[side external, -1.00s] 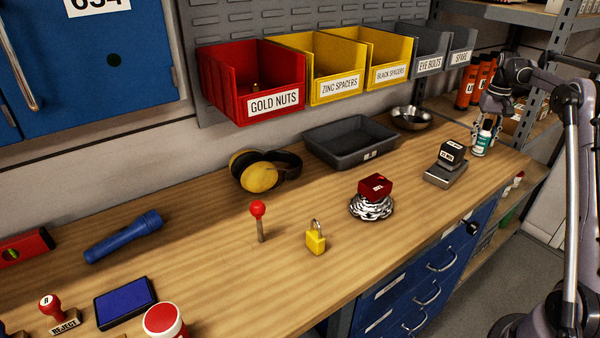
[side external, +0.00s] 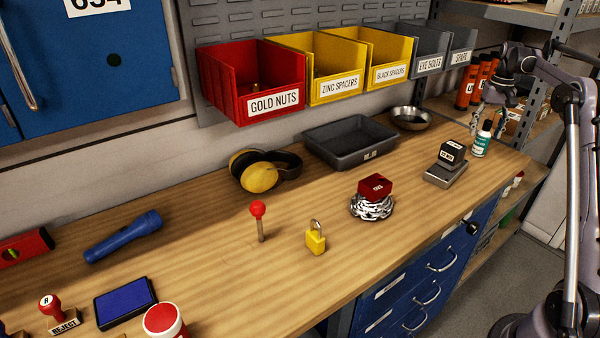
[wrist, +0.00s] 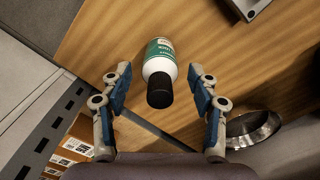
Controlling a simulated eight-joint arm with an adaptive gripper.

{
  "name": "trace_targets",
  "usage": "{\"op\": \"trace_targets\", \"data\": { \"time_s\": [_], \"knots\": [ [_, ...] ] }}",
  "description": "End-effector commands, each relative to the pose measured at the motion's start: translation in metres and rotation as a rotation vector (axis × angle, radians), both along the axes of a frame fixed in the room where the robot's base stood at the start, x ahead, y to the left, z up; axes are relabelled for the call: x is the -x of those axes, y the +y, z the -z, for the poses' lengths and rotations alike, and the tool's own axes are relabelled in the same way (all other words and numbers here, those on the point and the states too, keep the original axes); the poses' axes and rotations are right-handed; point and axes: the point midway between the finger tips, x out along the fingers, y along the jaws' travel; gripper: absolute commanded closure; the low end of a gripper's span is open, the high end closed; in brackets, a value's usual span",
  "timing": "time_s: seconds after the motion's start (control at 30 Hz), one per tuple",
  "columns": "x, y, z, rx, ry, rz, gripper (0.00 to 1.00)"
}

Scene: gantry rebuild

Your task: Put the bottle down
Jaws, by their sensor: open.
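The bottle (side external: 482,140) has a white body, a teal label and a black cap. It stands upright on the workbench (side external: 200,275) near its far right end. In the wrist view the bottle (wrist: 160,72) is seen from its cap side, between and beyond the two fingers. My gripper (wrist: 160,88) is open, with a gap on each side of the bottle and nothing held. In the side view my gripper (side external: 492,108) is above and slightly behind the bottle, apart from it.
A black block on a grey scale-like base (side external: 447,172) stands left of the bottle. A metal bowl (side external: 410,118) and a grey tray (side external: 350,140) are further back. Orange bottles (side external: 467,92) stand on the shelf behind. The bench's right edge is close to the bottle.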

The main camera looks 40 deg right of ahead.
Motion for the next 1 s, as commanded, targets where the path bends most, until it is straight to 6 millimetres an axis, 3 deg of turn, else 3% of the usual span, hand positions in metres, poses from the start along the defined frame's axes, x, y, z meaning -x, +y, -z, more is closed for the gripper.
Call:
{"op": "trace_targets", "data": {
  "time_s": [0.4, 0.87, 1.0],
  "knots": [
    [0.0, 0.0, -0.066, 0.0, 0.0, 0.0, 0.39],
    [-0.001, 0.001, -0.094, 0.001, -0.001, -0.002, 0.39],
    [-0.013, 0.019, -0.104, 0.016, -0.014, -0.032, 0.39]
  ]
}}
